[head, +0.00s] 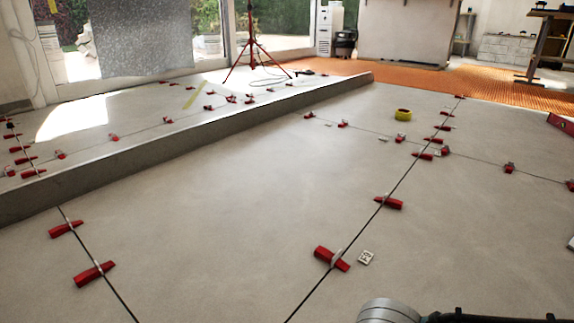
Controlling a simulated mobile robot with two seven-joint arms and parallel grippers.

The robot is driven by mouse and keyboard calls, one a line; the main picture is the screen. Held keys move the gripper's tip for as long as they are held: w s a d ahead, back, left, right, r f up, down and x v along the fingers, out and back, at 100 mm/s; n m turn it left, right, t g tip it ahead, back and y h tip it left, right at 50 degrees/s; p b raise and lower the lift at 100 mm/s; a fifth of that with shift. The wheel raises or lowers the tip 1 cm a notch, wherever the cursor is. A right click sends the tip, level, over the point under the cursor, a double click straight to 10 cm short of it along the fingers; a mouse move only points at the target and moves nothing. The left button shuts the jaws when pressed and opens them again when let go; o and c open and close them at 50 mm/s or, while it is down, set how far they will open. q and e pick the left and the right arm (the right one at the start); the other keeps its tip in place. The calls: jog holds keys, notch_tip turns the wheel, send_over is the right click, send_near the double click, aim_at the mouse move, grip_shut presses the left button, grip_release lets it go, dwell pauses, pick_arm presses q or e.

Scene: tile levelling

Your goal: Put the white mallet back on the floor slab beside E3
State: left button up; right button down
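I cannot make out the white mallet for certain in the head view. A pale grey rounded part with a dark length beside it shows at the bottom edge, right of centre; it looks like part of my arm, and its end is cut off. The floor slab (215,215) is grey and split by thin dark joints. A small white tag (366,258) with dark marks lies on it by a red wedge clip (331,258); I cannot read surely whether it says E3. Neither gripper's fingers are in view.
Several red clips line the joints, such as one at the near left (94,273). A raised step edge (190,145) crosses the left. A yellow tape roll (403,114), a red tripod (252,45) and a red level (561,123) stand or lie farther off. The slab's middle is bare.

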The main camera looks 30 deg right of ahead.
jog(key=shift+f, duration=0.2)
jog(key=c, duration=0.6)
grip_release()
jog(key=r+p, duration=0.9)
jog(key=shift+w+d+r, duration=0.25)
jog(key=shift+d, duration=0.05)
jog(key=shift+r, duration=0.2)
